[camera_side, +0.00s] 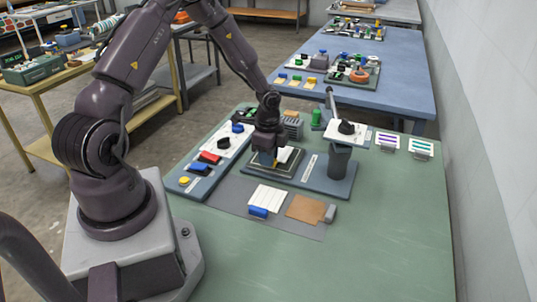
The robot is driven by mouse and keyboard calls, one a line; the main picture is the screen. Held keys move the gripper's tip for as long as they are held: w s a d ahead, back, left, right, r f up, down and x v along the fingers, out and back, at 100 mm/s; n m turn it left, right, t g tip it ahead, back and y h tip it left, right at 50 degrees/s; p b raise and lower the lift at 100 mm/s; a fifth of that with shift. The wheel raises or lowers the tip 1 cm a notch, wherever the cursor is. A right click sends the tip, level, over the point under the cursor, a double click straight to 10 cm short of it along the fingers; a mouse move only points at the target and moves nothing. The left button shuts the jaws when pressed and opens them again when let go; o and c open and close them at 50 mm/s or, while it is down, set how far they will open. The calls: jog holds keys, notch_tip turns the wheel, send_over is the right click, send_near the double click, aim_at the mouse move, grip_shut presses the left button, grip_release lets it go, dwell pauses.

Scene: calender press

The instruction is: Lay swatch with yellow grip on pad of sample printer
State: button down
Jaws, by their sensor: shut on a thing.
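My gripper (268,152) points down over the left part of the sample printer (318,184), a dark blue-grey base with a post and a raised arm on its right. It is shut on the swatch with the yellow grip (275,164); only a sliver of yellow shows below the fingers. A pale sheet shows beside the fingers, above the dark-framed pad (292,168). The gripper hides much of the pad and the swatch, so I cannot tell whether the swatch touches the pad.
A blue tray (203,188) with red, black and blue gripped pieces and a yellow button lies left. A white piece with a blue grip (268,196) and a brown piece (306,208) lie in front on a grey mat. Striped cards (388,143) lie right. The green table's right front is clear.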

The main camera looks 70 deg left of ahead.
jog(key=shift+f, duration=0.4)
dwell(0.7)
jog(key=shift+c, duration=2.1)
grip_release()
jog(key=shift+r, duration=3.5)
